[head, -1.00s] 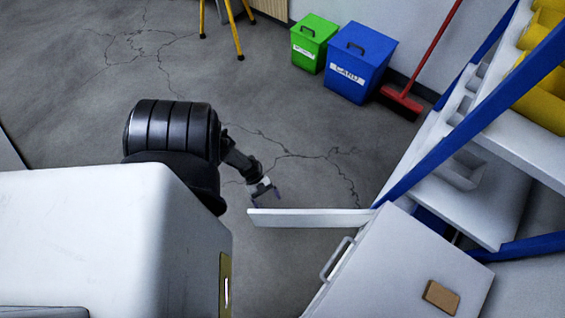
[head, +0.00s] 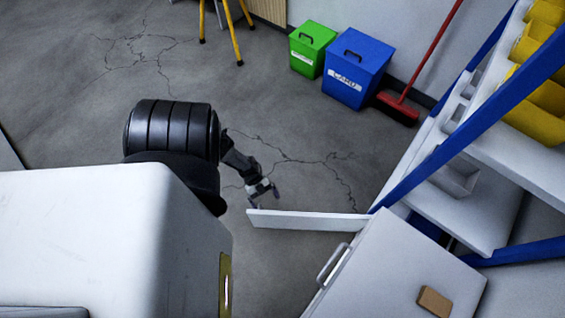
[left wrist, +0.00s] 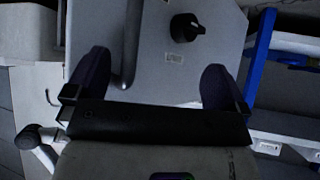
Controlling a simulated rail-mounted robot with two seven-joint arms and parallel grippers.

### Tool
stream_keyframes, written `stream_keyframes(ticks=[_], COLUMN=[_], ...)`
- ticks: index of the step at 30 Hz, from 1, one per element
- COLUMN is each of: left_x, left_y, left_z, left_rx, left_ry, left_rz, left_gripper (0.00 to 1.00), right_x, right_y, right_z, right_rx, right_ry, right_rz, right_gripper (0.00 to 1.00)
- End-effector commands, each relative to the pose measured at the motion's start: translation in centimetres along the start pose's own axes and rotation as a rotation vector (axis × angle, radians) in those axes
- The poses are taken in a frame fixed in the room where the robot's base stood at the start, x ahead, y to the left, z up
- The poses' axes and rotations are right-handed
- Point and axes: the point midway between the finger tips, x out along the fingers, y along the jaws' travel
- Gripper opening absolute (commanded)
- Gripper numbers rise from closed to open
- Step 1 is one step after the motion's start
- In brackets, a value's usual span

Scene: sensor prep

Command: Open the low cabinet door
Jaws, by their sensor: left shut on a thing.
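The low cabinet (head: 400,262) stands at the lower right. Its white door (head: 308,219) is swung out to the left and shows nearly edge-on. My left gripper (head: 264,190) is at the door's free end, on its far side. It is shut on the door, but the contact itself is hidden. In the left wrist view its two dark fingers (left wrist: 154,88) frame the cabinet's grey face (left wrist: 165,75). A bar handle (left wrist: 131,45) and a black knob (left wrist: 186,27) show there. My right gripper is not in view.
A rack with blue posts (head: 470,120) and yellow bins (head: 535,105) stands close to the cabinet on the right. Green (head: 312,48) and blue (head: 355,68) bins and a red broom (head: 425,55) are at the back. The floor left of the door is clear.

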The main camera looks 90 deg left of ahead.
Motion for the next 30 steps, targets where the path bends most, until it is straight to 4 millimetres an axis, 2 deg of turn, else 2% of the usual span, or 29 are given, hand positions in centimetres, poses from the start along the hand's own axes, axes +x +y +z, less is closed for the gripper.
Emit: stream_keyframes(ticks=[1, 16, 23, 29, 30], left_x=[0.1, -2.9, -3.9, -4.9, -5.2], left_y=[-2.1, -3.3, -3.8, -4.1, -4.2], left_z=[-1.7, -0.7, -0.2, 0.2, 0.2], left_rx=[-0.006, -0.005, -0.005, -0.004, -0.004], left_ry=[0.052, 0.052, 0.053, 0.055, 0.055], left_rz=[-0.028, -0.029, -0.029, -0.029, -0.028], left_gripper=[0.81, 0.80, 0.62, 0.40, 0.39], right_x=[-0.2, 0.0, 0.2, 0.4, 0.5], right_y=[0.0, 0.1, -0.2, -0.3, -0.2], right_z=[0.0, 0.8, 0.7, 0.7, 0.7], right_rx=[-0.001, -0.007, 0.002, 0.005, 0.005], right_ry=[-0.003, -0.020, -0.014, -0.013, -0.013], right_rz=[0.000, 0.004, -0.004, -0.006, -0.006], right_gripper=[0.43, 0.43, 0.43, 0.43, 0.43])
